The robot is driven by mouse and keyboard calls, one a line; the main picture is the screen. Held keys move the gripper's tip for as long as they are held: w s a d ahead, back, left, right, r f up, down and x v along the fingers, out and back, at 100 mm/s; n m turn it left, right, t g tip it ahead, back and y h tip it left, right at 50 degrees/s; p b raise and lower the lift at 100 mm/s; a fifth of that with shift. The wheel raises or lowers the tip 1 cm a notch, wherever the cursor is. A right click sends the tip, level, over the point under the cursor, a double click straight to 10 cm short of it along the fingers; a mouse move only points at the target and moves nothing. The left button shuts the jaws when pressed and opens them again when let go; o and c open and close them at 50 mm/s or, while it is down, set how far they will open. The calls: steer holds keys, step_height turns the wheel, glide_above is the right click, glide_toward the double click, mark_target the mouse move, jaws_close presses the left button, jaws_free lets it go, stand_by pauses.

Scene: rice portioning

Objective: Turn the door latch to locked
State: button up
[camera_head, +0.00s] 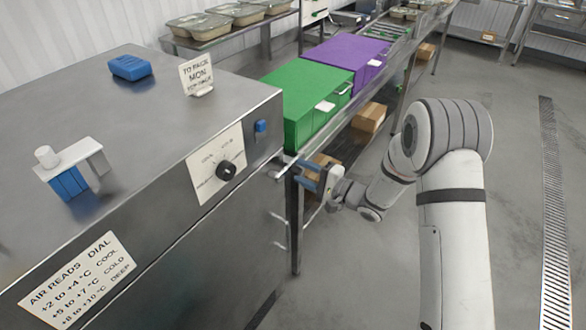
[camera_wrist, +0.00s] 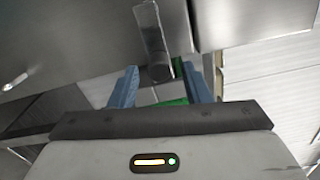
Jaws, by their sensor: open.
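The door latch (camera_wrist: 152,32) shows in the wrist view as a flat metal bar with a dark round end, beside a seam in the steel cabinet front. My gripper (camera_wrist: 160,76) is open, with one blue finger on each side of the latch's round end. I cannot tell whether either finger touches it. In the head view my gripper (camera_head: 300,170) is at the right edge of the steel cabinet (camera_head: 130,140), below the blue button. The latch is mostly hidden there, and its exact turn is unclear.
A dial (camera_head: 226,170) and a blue button (camera_head: 261,126) are on the cabinet front. A green box (camera_head: 305,100) and a purple box (camera_head: 347,58) stand on the rail behind my gripper. Cardboard boxes (camera_head: 369,117) lie below. The floor to the right is clear.

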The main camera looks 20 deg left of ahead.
steer(key=d, duration=0.3)
steer(key=s+d+b, duration=0.1)
steer(key=d, duration=0.1)
steer(key=shift+d, duration=0.25)
